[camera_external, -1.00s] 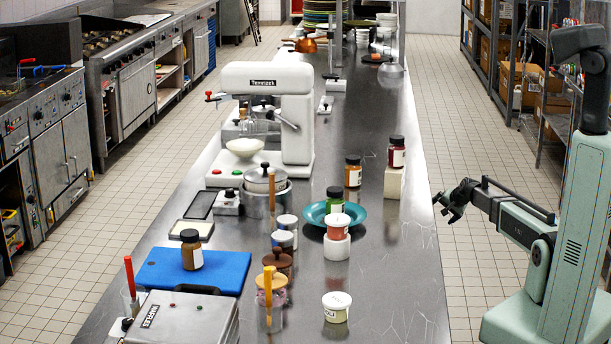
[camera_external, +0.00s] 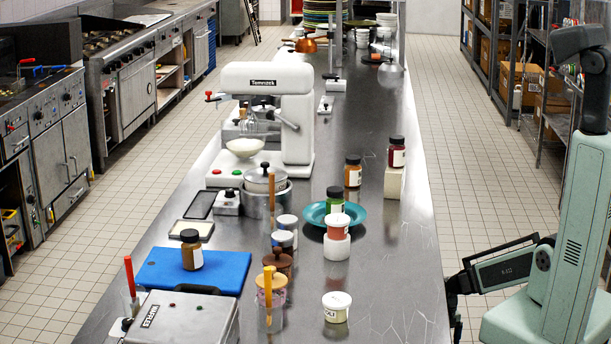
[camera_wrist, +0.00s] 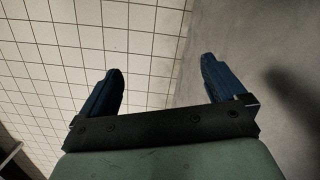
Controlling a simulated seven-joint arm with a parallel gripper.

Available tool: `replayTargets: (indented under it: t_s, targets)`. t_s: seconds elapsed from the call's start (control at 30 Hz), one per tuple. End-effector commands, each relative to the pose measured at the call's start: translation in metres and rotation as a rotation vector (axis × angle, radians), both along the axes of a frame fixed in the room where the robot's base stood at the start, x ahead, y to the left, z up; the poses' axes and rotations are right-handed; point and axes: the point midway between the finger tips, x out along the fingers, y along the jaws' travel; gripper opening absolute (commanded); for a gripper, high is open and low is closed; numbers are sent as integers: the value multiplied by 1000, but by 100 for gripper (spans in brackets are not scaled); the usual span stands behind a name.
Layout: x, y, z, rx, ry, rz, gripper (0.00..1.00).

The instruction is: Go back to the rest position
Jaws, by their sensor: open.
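My gripper (camera_external: 457,318) hangs low at the right edge of the steel counter (camera_external: 385,275), pointing downward in the external view. In the wrist view my gripper (camera_wrist: 160,85) shows two dark blue fingers spread wide apart with nothing between them. Below the fingers are pale floor tiles (camera_wrist: 120,45) on the left and a smooth grey surface (camera_wrist: 255,50) on the right. My forearm reaches left from my green base.
Near the counter's right side are a white tub (camera_external: 336,307), a teal plate (camera_external: 314,212) with jars, and a dark red jar (camera_external: 397,152) on a white block. A shelving rack (camera_external: 545,90) stands behind my arm. The aisle floor (camera_external: 460,190) is clear.

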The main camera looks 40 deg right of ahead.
Motion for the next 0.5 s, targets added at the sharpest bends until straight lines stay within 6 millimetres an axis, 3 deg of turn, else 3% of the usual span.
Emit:
replayTargets:
  t_s: [0.03,0.3,0.5]
  targets:
    - [-25,14,-6,8,44,47,98]
    - [-135,61,-26,50,269,278,98]
    - [-197,77,-27,75,395,405,98]
